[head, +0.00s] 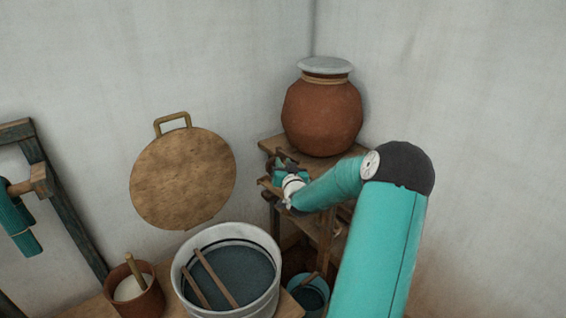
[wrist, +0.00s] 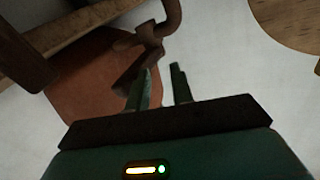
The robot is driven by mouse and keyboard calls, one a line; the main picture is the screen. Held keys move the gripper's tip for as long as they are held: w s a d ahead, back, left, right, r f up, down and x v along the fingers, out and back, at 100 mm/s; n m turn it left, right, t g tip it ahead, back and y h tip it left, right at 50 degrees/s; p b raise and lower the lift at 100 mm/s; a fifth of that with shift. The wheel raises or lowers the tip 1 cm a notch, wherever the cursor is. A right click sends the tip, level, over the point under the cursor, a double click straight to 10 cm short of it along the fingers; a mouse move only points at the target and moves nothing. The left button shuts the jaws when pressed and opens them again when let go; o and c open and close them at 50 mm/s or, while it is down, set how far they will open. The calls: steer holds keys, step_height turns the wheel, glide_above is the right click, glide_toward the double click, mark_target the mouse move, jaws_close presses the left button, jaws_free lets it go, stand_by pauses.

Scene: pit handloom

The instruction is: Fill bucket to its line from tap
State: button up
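A small teal bucket (head: 322,308) with a brown handle stands low beside the wooden stand, partly cut off by the bottom edge and my arm. Its inside looks dark blue; I cannot tell the water level, and no line shows. A brown tap (wrist: 152,34) sticks out from the clay pot (wrist: 88,88) in the wrist view. The lidded pot (head: 322,115) sits on the stand in the head view, where I cannot make out the tap. My gripper (head: 281,160) is beside the stand's top, left of the pot. Its fingers (wrist: 161,88) are apart and empty, close to the tap.
A large metal tub (head: 180,285) holds dark liquid, with two sticks across it. A brown pot (head: 150,303) of pale stuff stands left of it. A round wooden board (head: 183,180) leans by the wall. The stand (head: 325,232) is close under my gripper.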

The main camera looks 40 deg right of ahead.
steer(key=shift+o, duration=0.3)
steer(key=shift+s+d+f, duration=0.1)
steer(key=shift+s+d, duration=0.15)
steer(key=shift+s, duration=1.15)
steer(key=shift+s+d+f, duration=0.1)
steer(key=shift+s+d, duration=0.1)
steer(key=shift+s, duration=1.15)
steer(key=s+a, duration=0.1)
steer(key=s, duration=0.7)
steer(key=shift+a, duration=0.3)
steer(key=shift+s+a, duration=0.1)
steer(key=shift+s, duration=0.1)
